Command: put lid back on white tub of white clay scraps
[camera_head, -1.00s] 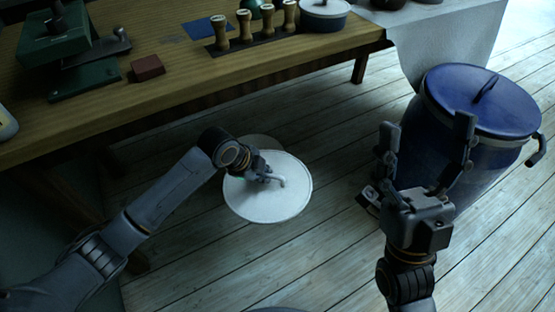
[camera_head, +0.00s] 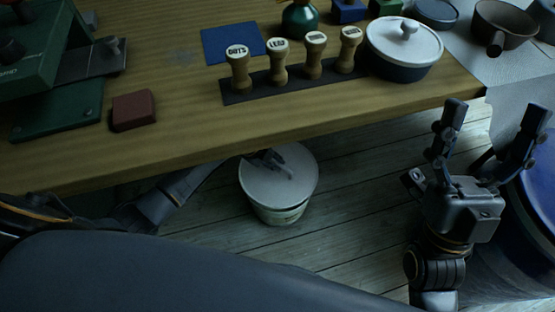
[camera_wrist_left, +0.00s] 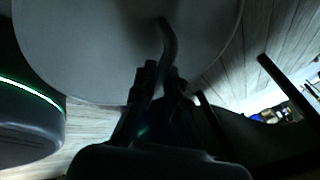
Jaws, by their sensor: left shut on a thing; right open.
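The white round lid (camera_head: 279,180) is over the white tub (camera_head: 282,214) on the floor, just in front of the table edge. The tub's side shows below the lid; I cannot tell whether the lid is seated or hovering, and the clay scraps are hidden. My left gripper (camera_head: 268,157) is at the lid's top, shut on its bent handle. In the left wrist view the handle (camera_wrist_left: 167,45) rises from the broad pale lid (camera_wrist_left: 90,40) into the fingers (camera_wrist_left: 158,82). My right gripper (camera_head: 492,128) is open and empty at the right.
A wooden table (camera_head: 180,150) overhangs close behind the tub. It bears wooden stamps (camera_head: 279,65) on a dark strip, a lidded pot (camera_head: 403,50) and a red-brown block (camera_head: 133,110). A blue barrel (camera_head: 540,195) stands at the right. The plank floor (camera_head: 350,210) right of the tub is clear.

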